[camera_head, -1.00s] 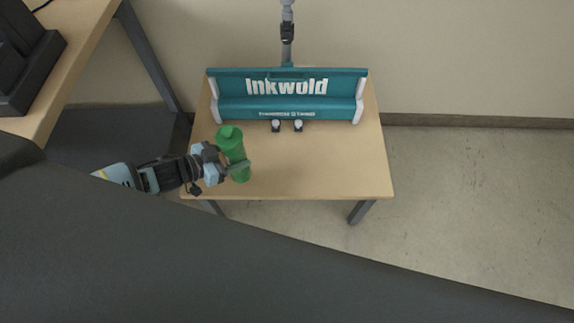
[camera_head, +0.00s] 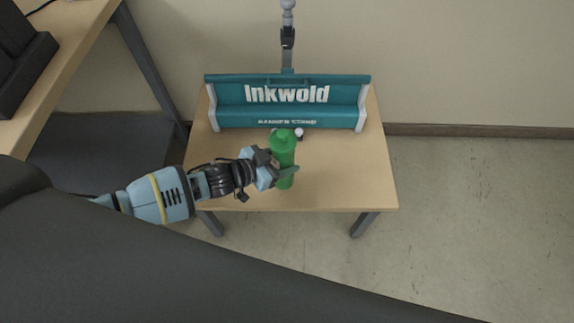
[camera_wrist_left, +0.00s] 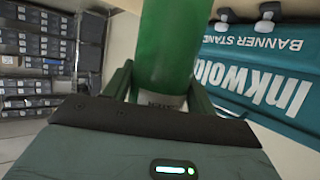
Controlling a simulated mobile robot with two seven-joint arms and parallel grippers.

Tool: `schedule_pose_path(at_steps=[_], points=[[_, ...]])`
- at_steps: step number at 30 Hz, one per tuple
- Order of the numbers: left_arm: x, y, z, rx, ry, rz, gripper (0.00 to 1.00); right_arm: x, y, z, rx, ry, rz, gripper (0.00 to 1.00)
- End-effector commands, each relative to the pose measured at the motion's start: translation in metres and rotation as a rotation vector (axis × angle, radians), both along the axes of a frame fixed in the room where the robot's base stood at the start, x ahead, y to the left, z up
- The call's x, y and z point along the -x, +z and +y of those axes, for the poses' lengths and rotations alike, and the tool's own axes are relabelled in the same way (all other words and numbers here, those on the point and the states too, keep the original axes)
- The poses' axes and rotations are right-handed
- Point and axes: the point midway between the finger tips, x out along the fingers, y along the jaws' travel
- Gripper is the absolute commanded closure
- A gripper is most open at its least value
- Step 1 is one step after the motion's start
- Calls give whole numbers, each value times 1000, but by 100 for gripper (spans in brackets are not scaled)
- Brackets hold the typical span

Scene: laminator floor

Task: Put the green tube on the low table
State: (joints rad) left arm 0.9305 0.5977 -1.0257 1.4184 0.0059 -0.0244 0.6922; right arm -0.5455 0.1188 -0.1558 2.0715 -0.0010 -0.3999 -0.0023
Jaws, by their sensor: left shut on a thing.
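The green tube (camera_head: 283,150) is upright in the head view, over the front middle of the low table (camera_head: 345,182). My left gripper (camera_head: 285,175) is shut on its lower part, with a finger on either side. In the left wrist view the green tube (camera_wrist_left: 168,45) stands between the two fingers of the left gripper (camera_wrist_left: 160,85). I cannot tell whether the tube's bottom touches the table top. My right gripper is not in view.
A teal Inkwold banner stand (camera_head: 287,103) takes up the back of the low table, with a small white-topped piece (camera_head: 299,134) before it. The table's right front is clear. A higher wooden table (camera_head: 62,62) stands at the left.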

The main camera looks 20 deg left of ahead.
Motion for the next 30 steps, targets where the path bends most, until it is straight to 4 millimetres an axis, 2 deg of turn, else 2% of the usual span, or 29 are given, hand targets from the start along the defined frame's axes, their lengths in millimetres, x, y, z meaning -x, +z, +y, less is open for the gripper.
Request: schedule_pose_path(at_steps=[4, 10, 15, 21, 29, 30], points=[[-6, 0, -14, 7, -2, -5, 80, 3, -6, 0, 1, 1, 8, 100], [-4, -21, -11, 4, -2, 0, 80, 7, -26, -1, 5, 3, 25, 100], [-4, -35, -11, 4, -2, -1, 80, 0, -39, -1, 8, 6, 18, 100], [-6, -34, -11, 4, -1, -4, 80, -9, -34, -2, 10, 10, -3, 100], [-5, -37, -11, 4, -1, -4, 80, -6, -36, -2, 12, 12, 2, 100], [-5, -39, -11, 1, -1, -1, 41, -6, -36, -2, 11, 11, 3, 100]])
